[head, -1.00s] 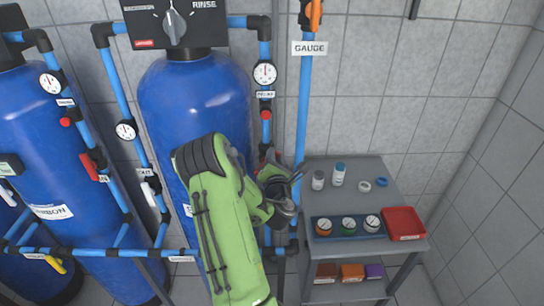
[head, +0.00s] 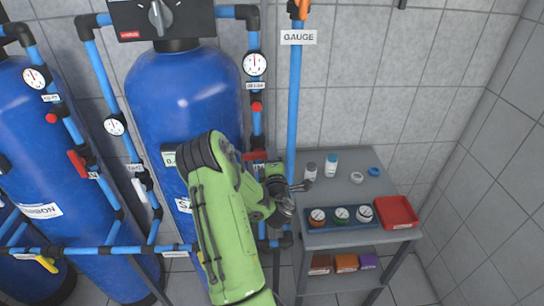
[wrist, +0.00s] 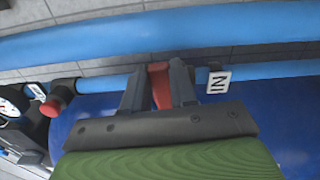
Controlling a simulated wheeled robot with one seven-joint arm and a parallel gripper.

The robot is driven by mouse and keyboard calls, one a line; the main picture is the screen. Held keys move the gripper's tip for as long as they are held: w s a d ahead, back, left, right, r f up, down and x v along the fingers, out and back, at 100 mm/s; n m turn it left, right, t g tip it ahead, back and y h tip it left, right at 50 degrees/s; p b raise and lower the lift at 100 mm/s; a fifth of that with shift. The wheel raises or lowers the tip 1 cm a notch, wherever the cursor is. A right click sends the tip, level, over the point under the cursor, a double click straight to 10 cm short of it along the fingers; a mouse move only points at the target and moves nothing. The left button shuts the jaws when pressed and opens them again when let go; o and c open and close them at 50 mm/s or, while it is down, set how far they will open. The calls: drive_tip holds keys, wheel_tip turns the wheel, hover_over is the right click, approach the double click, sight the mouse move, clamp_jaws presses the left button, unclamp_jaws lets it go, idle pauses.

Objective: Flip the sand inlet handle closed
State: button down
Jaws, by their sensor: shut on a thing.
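The sand inlet handle is a red lever (wrist: 160,86) on a blue pipe (wrist: 120,80) in the wrist view. A white tag reading "IN" (wrist: 218,82) hangs just right of it. My gripper (wrist: 158,72) is shut on the red lever, one dark finger on each side. In the head view a strip of red handle (head: 253,156) shows on the vertical pipe right of the middle blue tank (head: 185,100). My green arm covers much of this tank's lower front, and the fingertips are hard to make out there.
The pipe labelled "GAUGE" (head: 299,38) runs close to the right of my wrist. A grey cart (head: 345,238) with jars and a red tray (head: 397,212) stands to the right. A red knob (wrist: 61,93) and a gauge lie left in the wrist view.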

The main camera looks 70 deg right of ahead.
drive_tip(key=shift+f+m, duration=0.25)
drive_tip(key=shift+m, duration=0.25)
drive_tip(key=c, duration=0.9)
unclamp_jaws()
